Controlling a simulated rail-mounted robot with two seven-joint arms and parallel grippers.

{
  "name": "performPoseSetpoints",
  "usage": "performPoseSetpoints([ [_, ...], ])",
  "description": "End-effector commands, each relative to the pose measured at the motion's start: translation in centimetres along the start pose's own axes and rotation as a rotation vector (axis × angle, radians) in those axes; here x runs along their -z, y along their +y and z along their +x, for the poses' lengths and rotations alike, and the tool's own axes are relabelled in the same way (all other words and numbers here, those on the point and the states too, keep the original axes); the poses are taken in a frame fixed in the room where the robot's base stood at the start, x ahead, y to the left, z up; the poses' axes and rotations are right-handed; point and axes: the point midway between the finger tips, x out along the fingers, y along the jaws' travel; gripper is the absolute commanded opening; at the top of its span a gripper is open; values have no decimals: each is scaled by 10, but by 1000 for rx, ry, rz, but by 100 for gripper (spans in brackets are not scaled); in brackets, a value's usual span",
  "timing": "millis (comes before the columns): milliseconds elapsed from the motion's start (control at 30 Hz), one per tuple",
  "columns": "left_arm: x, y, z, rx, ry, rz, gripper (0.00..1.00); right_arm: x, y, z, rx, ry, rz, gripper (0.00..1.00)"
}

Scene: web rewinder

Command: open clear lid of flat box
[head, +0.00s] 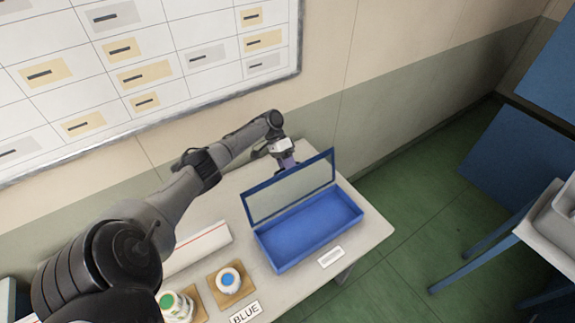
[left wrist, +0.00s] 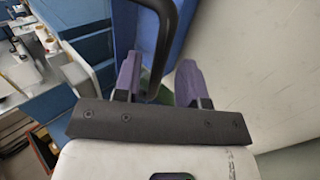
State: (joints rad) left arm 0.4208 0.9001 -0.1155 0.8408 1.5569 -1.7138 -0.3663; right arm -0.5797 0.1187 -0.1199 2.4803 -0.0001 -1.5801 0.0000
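The flat blue box (head: 310,232) lies on the light table, and its inside shows empty. Its clear lid (head: 292,188), in a blue frame, stands raised steeply along the box's back edge. My left gripper (head: 287,162) is behind the lid, close to its upper edge; I cannot tell if it touches. In the left wrist view, the purple fingers of my left gripper (left wrist: 160,75) stand apart. A dark curved bar passes in the gap between them, and I cannot tell what it belongs to. My right gripper is not in view.
On the table are a white roll with a blue centre (head: 229,279) on a brown square, green-centred rolls (head: 174,304), a "BLUE" label (head: 245,313) and a long white carton (head: 200,246). The wall with a whiteboard (head: 150,60) is close behind.

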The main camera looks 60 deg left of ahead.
Motion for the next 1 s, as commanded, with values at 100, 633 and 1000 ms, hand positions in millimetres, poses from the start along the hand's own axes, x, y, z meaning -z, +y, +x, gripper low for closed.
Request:
performPoseSetpoints([
  [100, 0, 1, -2, -1, 2, 2, 38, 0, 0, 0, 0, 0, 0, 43],
  [633, 2, 0, -80, 0, 8, 3, 38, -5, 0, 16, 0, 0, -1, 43],
  [1000, 2, 0, -128, 1, 4, 3, 38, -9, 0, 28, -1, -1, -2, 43],
])
